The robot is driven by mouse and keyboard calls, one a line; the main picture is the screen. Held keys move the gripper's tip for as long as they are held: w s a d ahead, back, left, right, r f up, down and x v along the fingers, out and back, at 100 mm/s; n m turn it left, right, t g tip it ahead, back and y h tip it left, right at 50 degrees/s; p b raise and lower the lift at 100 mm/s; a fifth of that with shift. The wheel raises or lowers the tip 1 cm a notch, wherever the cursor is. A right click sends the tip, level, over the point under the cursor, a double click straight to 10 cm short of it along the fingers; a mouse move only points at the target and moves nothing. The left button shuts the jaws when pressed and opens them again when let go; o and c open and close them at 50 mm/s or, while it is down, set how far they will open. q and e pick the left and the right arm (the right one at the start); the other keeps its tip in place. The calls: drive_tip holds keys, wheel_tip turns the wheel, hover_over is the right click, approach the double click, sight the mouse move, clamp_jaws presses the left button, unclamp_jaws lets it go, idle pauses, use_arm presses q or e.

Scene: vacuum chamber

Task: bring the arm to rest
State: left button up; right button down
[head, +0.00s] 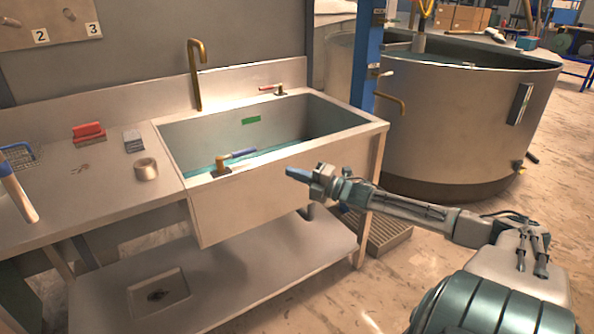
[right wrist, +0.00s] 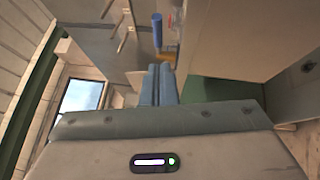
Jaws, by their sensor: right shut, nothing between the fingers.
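My right arm comes in from the lower right of the head view. Its gripper (head: 298,174) is in the air in front of the sink's front edge and right of the brass fitting. The fingers are shut and hold nothing. In the right wrist view the two blue-grey fingers (right wrist: 158,84) lie side by side. My left gripper does not show in either view.
A steel sink (head: 235,208) holds a blue-handled tool (head: 240,154) by a brass fitting (head: 221,166). A tape roll (head: 146,169) and red block (head: 89,132) lie on the left counter. A large round tank (head: 450,125) stands at right. Floor between is mostly open.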

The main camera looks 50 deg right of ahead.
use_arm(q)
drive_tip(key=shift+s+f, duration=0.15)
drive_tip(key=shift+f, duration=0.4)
use_arm(e)
drive_tip(key=shift+s+d, duration=0.15)
